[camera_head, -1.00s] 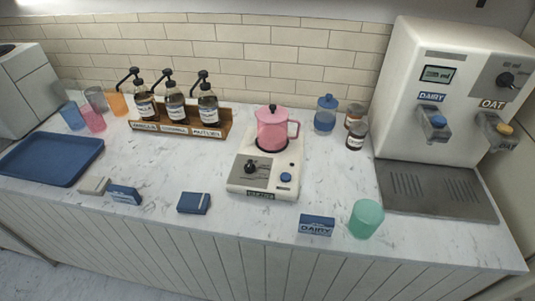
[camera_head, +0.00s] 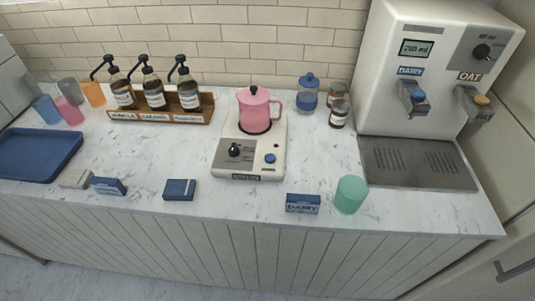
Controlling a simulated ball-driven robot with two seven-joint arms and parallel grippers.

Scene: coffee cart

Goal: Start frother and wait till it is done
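The frother (camera_head: 252,150) is a cream base near the middle of the counter. A pink lidded jug (camera_head: 255,112) stands upright on its dark round plate, handle to the right. Its front panel has a black knob (camera_head: 234,151) on a grey field at the left and a blue button (camera_head: 270,158) at the right. No lit indicator shows, and I cannot tell whether it is running. Neither of my grippers is in view.
The milk dispenser (camera_head: 432,75) stands at the right. A green cup (camera_head: 350,194) and a dairy box (camera_head: 302,203) are near the front edge. Syrup pumps (camera_head: 154,88) stand at the back left. A blue tray (camera_head: 38,155) is at the far left. Counter around the frother's front is clear.

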